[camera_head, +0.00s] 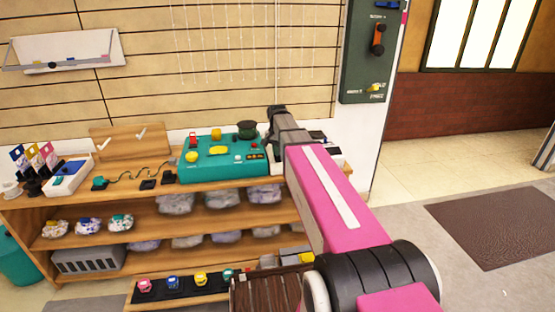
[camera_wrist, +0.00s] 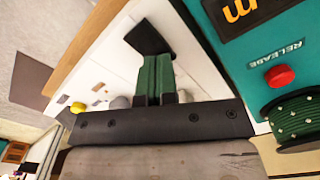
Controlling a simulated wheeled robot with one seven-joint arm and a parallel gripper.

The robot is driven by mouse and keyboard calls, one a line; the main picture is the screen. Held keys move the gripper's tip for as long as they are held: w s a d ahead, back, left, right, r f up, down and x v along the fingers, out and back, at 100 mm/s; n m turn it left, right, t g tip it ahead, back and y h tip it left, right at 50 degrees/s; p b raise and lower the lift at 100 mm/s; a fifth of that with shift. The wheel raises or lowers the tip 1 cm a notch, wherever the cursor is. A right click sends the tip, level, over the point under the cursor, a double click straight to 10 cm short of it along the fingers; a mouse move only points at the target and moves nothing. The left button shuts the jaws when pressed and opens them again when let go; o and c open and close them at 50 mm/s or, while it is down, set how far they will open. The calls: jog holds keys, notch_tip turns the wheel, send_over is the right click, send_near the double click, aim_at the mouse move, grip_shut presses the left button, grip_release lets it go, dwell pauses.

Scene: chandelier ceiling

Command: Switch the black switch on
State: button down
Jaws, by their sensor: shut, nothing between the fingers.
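In the wrist view, a black square piece (camera_wrist: 150,36), which looks like the black switch, sits on a white panel (camera_wrist: 105,65). My gripper (camera_wrist: 154,62) is shut and empty, its green fingers side by side with their tips at the lower edge of the black piece. I cannot tell whether they touch it or whether it is on or off. In the head view, my gripper (camera_head: 275,112) reaches over the shelf beside the teal machine (camera_head: 225,168). A small dark piece (camera_head: 318,137) shows right of my arm; the fingertips are not clearly seen there.
The teal machine's red RELEASE button (camera_wrist: 280,76) and green cord spool (camera_wrist: 298,118) are close on the wrist view's right. A yellow knob (camera_wrist: 78,107) is on the left. A green wall panel (camera_head: 371,60) hangs at right. The floor at right is open, with a dark mat (camera_head: 495,225).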

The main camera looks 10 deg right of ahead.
jog(key=shift+f, duration=0.45)
jog(key=shift+r, duration=3.5)
